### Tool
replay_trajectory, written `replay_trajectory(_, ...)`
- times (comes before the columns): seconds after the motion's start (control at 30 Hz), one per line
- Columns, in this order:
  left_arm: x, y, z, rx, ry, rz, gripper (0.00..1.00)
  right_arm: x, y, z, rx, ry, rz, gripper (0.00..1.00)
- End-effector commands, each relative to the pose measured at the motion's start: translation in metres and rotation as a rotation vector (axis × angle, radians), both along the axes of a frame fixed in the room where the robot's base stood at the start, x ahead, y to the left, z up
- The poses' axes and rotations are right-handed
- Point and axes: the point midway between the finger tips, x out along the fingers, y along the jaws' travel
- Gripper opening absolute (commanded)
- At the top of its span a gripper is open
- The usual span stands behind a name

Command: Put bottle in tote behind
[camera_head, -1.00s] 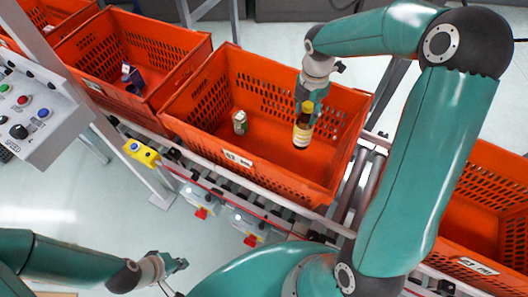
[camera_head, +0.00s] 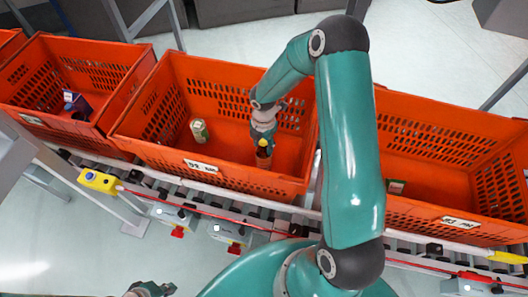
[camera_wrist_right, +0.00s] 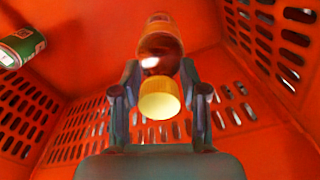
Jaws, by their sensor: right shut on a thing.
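The brown bottle (camera_head: 263,157) with a yellow cap is inside the middle orange tote (camera_head: 222,183). My right gripper (camera_head: 264,138) reaches down into this tote and is shut on the bottle near its cap. In the right wrist view the bottle (camera_wrist_right: 160,45) is between the two fingers (camera_wrist_right: 160,92), cap towards the camera. Whether its base touches the tote floor cannot be told. My left gripper (camera_head: 158,289) is partly cut off at the bottom edge, empty-looking and away from the totes; its finger opening is unclear.
A green can (camera_head: 199,131) lies left of the bottle, in the same tote. The left tote (camera_head: 60,132) holds a dark blue item (camera_head: 76,103). The right tote (camera_head: 420,205), partly behind my right arm, holds a small item (camera_head: 395,186) and has much free floor.

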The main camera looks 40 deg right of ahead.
Motion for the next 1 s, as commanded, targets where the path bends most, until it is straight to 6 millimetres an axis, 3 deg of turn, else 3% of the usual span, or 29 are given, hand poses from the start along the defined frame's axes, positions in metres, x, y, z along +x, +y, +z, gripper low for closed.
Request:
replay_trajectory(0.27, 0.0, 0.0, -0.002, 0.0, 0.0, 0.0, 0.0, 0.001, 0.0, -0.02, -0.001, 0.0, -0.001, 0.0)
replay_trajectory(0.5, 0.0, 0.0, -0.006, 0.0, 0.0, 0.0, 0.0, 0.001, 0.0, -0.051, -0.001, -0.001, 0.001, 0.0)
replay_trajectory(0.83, 0.0, 0.0, -0.007, 0.0, 0.0, 0.0, 0.0, 0.001, 0.0, -0.055, -0.002, -0.002, 0.0, 0.0)
replay_trajectory(0.87, 0.0, 0.0, -0.007, 0.0, 0.0, 0.0, 0.0, 0.001, 0.0, -0.055, -0.001, -0.001, 0.0, 0.48)
replay_trajectory(1.0, 0.0, 0.0, -0.006, 0.0, 0.0, 0.0, 0.0, 0.001, 0.0, -0.055, -0.001, -0.001, 0.0, 0.69)
